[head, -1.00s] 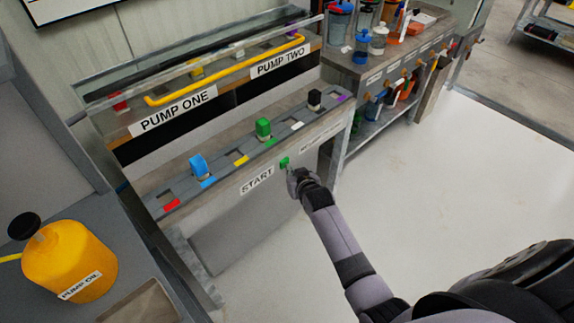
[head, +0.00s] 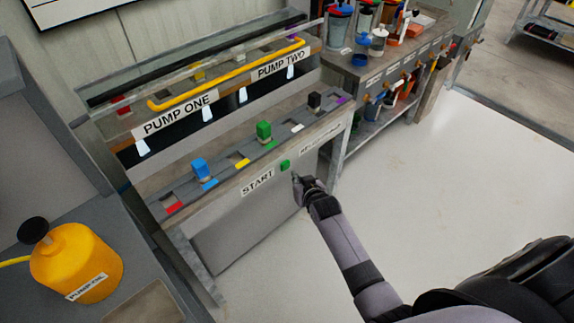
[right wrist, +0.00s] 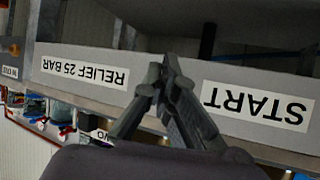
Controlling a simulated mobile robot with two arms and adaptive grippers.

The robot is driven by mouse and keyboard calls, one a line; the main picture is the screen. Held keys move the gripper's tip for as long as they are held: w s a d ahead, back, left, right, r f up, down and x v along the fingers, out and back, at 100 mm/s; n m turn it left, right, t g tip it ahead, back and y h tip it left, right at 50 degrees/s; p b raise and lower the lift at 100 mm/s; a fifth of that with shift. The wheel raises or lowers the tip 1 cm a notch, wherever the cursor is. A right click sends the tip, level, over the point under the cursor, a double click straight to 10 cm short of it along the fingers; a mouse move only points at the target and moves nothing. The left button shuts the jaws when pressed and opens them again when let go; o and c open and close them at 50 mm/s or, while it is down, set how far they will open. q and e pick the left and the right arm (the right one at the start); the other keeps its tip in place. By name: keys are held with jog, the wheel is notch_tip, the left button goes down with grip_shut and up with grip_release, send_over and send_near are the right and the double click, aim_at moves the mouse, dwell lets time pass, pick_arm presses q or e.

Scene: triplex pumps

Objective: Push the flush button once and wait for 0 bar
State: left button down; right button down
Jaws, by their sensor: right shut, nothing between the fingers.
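The green button (head: 285,165) is on the front face of the pump bench, to the right of the START label (head: 257,182). My right gripper (head: 296,177) is shut and empty, a little to the right of the button and apart from it. In the right wrist view, the closed fingertips (right wrist: 166,72) are between the START label (right wrist: 255,106) and the RELIEF 25 BAR label (right wrist: 84,73), which appear upside down. The button is not visible there. Pale streams (head: 207,113) show below the PUMP ONE (head: 180,112) and PUMP TWO (head: 280,64) labels. No readable pressure value shows.
A yellow pump oil container (head: 76,263) stands at lower left. A side bench (head: 372,68) with tools is at the back right. The pale floor (head: 450,165) is clear.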

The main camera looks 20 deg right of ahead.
jog(key=s, duration=0.1)
jog(key=s+d+p, duration=0.1)
jog(key=s, duration=0.1)
jog(key=s+p, duration=0.1)
jog(key=shift+s+d, duration=0.25)
dwell(0.7)
jog(key=s+a+f+n+g, duration=0.1)
jog(key=s+a+f+g, duration=0.15)
jog(key=s+f, duration=0.7)
jog(key=s+a+f+n+g, duration=0.1)
jog(key=s+a+f+g, duration=0.15)
jog(key=s+f, duration=0.65)
jog(key=s+f+n+g, duration=0.1)
jog(key=s+f+g, duration=0.2)
jog(key=s, duration=1.1)
jog(key=s+f+g+y, duration=0.1)
jog(key=s+f+g, duration=0.2)
jog(key=s+f, duration=0.7)
jog(key=s, duration=0.5)
jog(key=shift+a+f+n, duration=0.2)
jog(key=shift+a+n, duration=0.2)
